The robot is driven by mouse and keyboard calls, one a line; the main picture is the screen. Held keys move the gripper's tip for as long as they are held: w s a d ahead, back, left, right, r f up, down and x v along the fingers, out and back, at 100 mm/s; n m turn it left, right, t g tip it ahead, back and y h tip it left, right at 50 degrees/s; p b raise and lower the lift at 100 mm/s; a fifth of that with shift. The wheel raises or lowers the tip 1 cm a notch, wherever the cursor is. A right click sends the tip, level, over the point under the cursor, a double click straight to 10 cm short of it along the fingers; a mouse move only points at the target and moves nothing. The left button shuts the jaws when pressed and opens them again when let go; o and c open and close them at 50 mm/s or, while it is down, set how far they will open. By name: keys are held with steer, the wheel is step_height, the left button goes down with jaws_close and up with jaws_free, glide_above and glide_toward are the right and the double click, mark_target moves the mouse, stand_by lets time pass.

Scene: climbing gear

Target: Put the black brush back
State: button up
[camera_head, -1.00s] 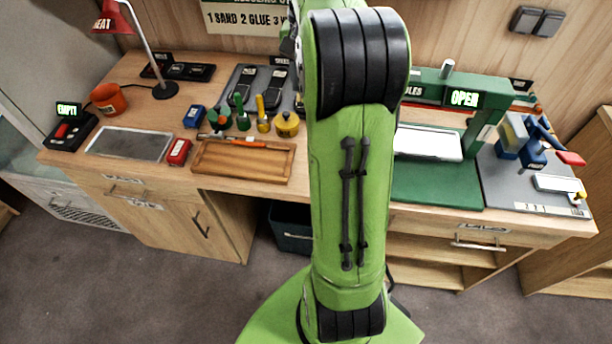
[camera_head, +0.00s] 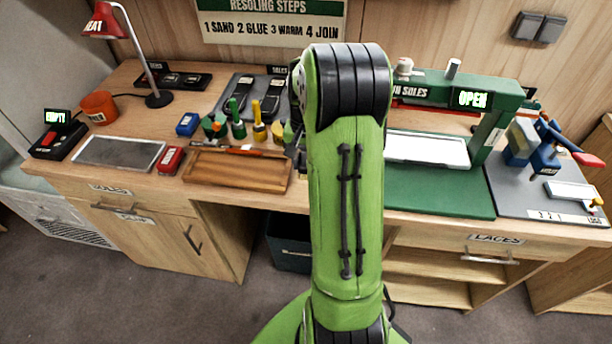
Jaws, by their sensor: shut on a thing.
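I cannot make out a black brush; it may be hidden behind my green arm, which fills the middle of the head view. My gripper is hidden behind the arm too, so its fingers and anything in them do not show. Left of the arm stand a green upright handled tool (camera_head: 238,118) and a yellow one (camera_head: 259,124), each in its own holder. A thin orange-and-dark tool (camera_head: 245,151) lies along the back of a wooden tray (camera_head: 235,172).
A red lamp (camera_head: 103,22), orange cup (camera_head: 99,107), grey plate (camera_head: 118,153) and red box (camera_head: 170,160) occupy the left bench. Right of my arm stand a green press (camera_head: 500,125) marked OPEN and a blue clamp (camera_head: 548,148). The front of the green mat (camera_head: 440,192) is clear.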

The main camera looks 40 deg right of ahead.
step_height(320, 180, down, 5)
steer(key=shift+r+b, duration=0.2)
steer(key=shift+b, duration=0.25)
steer(key=shift+f, duration=0.1)
steer(key=o, duration=1.2)
